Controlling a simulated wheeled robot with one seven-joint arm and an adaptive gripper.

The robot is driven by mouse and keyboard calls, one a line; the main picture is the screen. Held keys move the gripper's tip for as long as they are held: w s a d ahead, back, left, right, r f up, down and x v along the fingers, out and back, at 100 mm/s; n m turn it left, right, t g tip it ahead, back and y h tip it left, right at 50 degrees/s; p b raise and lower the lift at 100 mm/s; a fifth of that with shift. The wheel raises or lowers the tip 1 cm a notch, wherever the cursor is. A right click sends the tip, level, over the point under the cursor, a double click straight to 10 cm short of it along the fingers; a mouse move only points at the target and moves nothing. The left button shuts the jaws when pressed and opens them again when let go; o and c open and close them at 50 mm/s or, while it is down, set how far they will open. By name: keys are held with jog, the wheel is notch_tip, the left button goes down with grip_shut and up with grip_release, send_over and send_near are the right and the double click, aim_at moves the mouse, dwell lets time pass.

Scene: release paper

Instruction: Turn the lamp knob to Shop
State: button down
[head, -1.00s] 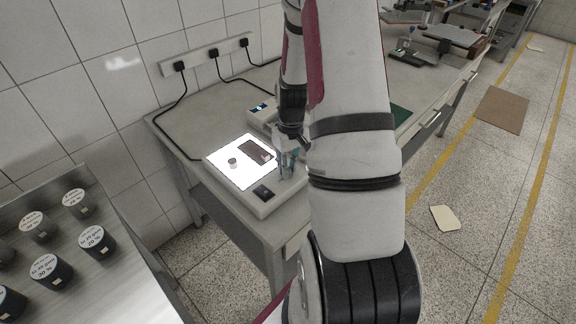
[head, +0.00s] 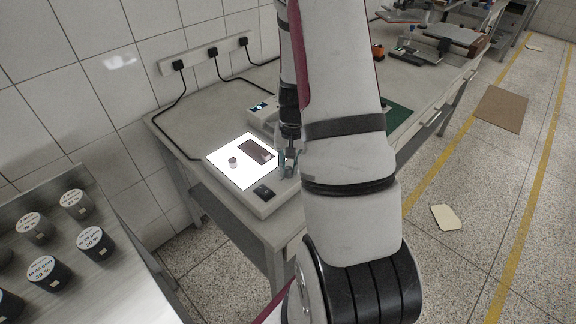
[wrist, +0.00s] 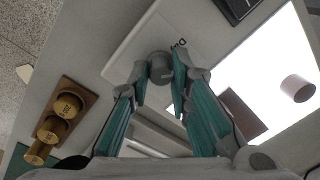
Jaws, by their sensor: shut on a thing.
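The light box (head: 262,208) lies on the bench with its white panel (head: 229,174) lit. The lamp knob (wrist: 160,66) is a small grey cylinder on the box's pale border, seen in the wrist view beside a partly hidden dark label (wrist: 178,43). My gripper (wrist: 160,82), with teal fingers, is shut on the knob, one fingertip on each side. In the head view my gripper (head: 288,166) points down at the box's right border, and the knob is hidden there. The knob's pointer and most of the markings cannot be read.
On the lit panel lie a dark brown rectangle (head: 257,151) and a small grey cylinder (head: 233,162). A black display (head: 263,193) sits on the box's front border. Brass weights (wrist: 67,105) on a wooden block stand nearby. A small device (head: 262,111) stands behind the box.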

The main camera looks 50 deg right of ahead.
aim_at(290, 170)
jog(key=m+b, duration=0.1)
jog(key=m, duration=0.4)
jog(key=shift+w+m, duration=0.1)
jog(key=shift+m, duration=0.2)
jog(key=shift+m+h+b, duration=0.3)
jog(key=shift+m+b, duration=0.15)
jog(key=shift+m, duration=1.85)
jog(key=c, duration=1.5)
grip_release()
jog(key=shift+o, duration=0.2)
jog(key=shift+r, duration=0.1)
notch_tip(290, 170, up, 12)
jog(key=shift+s, duration=0.35)
jog(key=shift+a, duration=0.1)
